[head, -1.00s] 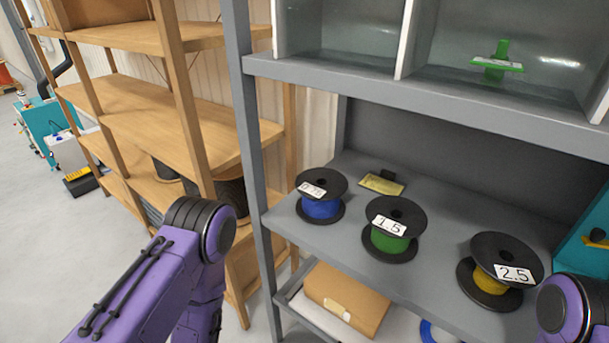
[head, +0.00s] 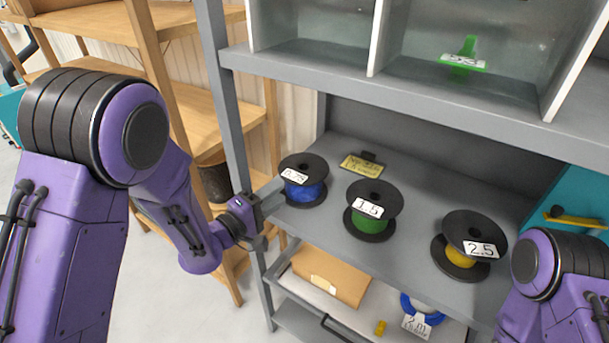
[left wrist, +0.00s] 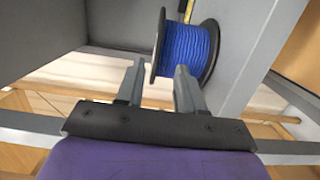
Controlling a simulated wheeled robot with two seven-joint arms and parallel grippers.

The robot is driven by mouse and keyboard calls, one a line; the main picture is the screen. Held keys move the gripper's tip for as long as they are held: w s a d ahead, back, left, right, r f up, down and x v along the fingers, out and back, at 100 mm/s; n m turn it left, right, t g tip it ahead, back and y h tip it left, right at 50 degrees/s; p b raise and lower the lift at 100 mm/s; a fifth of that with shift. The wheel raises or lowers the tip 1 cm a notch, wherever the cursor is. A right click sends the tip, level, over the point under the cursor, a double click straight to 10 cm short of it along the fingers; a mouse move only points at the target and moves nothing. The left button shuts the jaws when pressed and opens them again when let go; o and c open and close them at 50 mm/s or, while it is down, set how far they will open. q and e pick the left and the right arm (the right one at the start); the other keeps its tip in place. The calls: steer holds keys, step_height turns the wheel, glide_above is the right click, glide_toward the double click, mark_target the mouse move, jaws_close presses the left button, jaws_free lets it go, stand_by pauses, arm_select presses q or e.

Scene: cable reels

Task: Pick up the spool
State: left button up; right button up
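Three black spools stand on the grey shelf (head: 400,250). The one labelled 0.75 with blue wire (head: 304,190) is at the left, the green 1.5 spool (head: 371,222) in the middle, the yellow 2.5 spool (head: 463,256) at the right. My left gripper (head: 272,192) is at the shelf's left edge, just left of the blue spool. In the left wrist view the two fingers (left wrist: 158,85) are apart, and the blue spool (left wrist: 185,52) stands just beyond their tips, with one flange facing the gap. My right arm shows at the lower right, but its gripper is out of view.
A grey post (head: 232,140) stands close beside my left gripper. A yellow tag (head: 361,166) lies behind the spools. A cardboard box (head: 330,276) is on the tray below.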

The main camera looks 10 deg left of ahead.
mark_target(290, 182)
arm_select(q)
steer(key=shift+w+d+r+p, duration=0.2)
steer(key=shift+w+d+p, duration=0.15)
steer(key=shift+w, duration=0.3)
steer(key=shift+w+d+r+p, duration=0.25)
steer(key=shift+w+d, duration=0.15)
steer(key=shift+w, duration=0.2)
steer(key=shift+w+d+f, duration=0.2)
steer(key=shift+w+f, duration=0.05)
steer(key=shift+w, duration=0.2)
steer(key=shift+s, duration=0.1)
jaws_close()
steer(key=shift+r, duration=0.1)
